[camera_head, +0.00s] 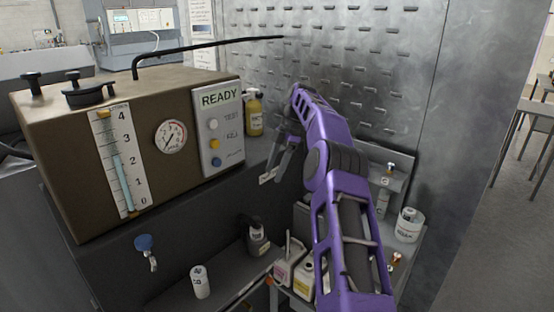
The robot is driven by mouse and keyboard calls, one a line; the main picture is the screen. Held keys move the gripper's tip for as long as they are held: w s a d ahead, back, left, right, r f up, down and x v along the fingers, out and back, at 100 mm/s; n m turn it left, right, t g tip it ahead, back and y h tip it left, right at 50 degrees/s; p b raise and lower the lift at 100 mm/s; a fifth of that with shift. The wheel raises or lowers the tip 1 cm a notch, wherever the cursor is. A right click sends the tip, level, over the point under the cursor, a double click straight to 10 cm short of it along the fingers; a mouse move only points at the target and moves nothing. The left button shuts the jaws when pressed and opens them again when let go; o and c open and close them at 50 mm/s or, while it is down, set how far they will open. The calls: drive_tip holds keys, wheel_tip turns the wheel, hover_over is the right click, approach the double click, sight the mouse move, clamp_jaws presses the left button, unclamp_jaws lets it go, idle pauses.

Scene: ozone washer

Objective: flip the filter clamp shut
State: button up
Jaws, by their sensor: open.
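The brown washer unit (70,150) stands at the left, with a level scale, a dial and a READY panel on its front. I cannot pick out the filter clamp for certain. A black lever-like fitting (90,95) sits on top of the unit, and a blue-topped metal fitting (147,250) is on the dark front below it; I cannot tell whether either is the clamp. My gripper (275,178) is open, pointing down, to the right of the READY panel and apart from it. Nothing shows between its fingers. My purple arm hides part of the area behind it.
A yellow bottle (254,114) stands behind the unit's right end. A white can (200,283), a dark bottle (257,238) and pale jugs (290,262) are lower down. A white tub (408,225) stands at the right. A perforated metal wall (400,60) closes the back.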

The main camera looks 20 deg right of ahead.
drive_tip(key=shift+p+v, duration=0.3)
drive_tip(key=shift+v, duration=0.6)
drive_tip(key=shift+a, duration=0.1)
